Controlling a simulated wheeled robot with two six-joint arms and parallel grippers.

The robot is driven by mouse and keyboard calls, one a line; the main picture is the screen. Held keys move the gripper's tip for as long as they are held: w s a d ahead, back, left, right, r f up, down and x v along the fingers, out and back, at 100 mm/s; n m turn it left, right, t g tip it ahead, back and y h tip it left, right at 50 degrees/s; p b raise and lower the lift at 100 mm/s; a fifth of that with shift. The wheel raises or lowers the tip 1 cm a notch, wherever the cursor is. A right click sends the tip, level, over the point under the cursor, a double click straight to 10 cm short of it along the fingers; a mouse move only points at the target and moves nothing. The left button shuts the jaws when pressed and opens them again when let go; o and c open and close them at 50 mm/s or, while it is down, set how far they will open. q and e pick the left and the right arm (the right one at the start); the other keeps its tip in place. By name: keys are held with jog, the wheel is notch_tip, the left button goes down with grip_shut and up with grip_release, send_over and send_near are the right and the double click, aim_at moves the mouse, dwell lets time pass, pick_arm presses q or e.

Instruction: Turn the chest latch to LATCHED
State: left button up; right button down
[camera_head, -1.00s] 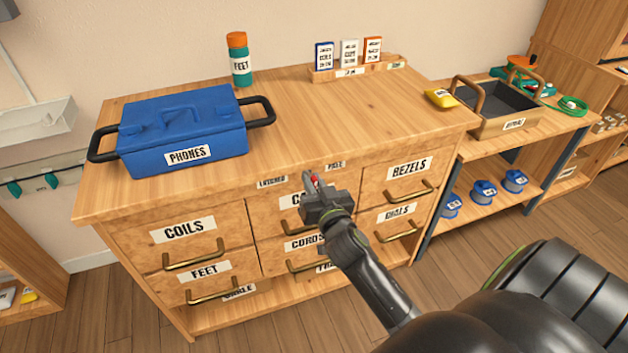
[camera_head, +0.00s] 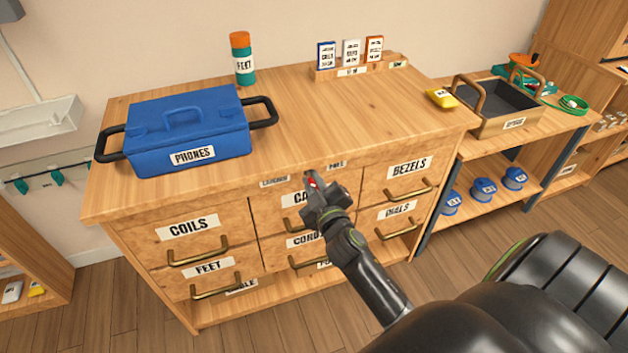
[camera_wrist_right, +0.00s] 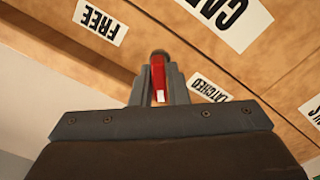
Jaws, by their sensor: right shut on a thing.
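The chest latch, a small red lever (camera_wrist_right: 158,72) on a round pivot, sits on the front strip of the wooden chest (camera_head: 295,236), above the middle drawers. My right gripper (camera_wrist_right: 156,86) is shut on the lever, one finger on each side. The latch also shows as a red bit in the head view (camera_head: 311,183), partly hidden by the gripper (camera_head: 312,184). The LATCHED label (camera_head: 274,181) is left of it there, and the FREE label (camera_head: 336,164) is right of it. In the right wrist view the LATCHED label (camera_wrist_right: 209,87) is right and FREE (camera_wrist_right: 100,21) upper left.
The chest top holds a blue PHONES box (camera_head: 186,130), a FEET bottle (camera_head: 242,58), a card rack (camera_head: 385,66) and a yellow packet (camera_head: 441,98). Drawer handles (camera_head: 197,250) stick out below the latch. A lower bench (camera_head: 553,130) stands to the right.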

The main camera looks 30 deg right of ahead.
pick_arm(q)
jog(key=shift+s+a+f, duration=0.1)
jog(key=shift+s+f, duration=0.05)
jog(key=shift+s, duration=0.15)
pick_arm(e)
jog(key=shift+n, duration=0.5)
pick_arm(q)
jog(key=shift+s, duration=0.1)
pick_arm(e)
jog(key=c, duration=1.5)
grip_release()
jog(key=shift+a, duration=0.1)
pick_arm(q)
jog(key=shift+w, duration=0.25)
pick_arm(e)
jog(key=shift+v, duration=8.7)
jog(key=shift+f, duration=0.1)
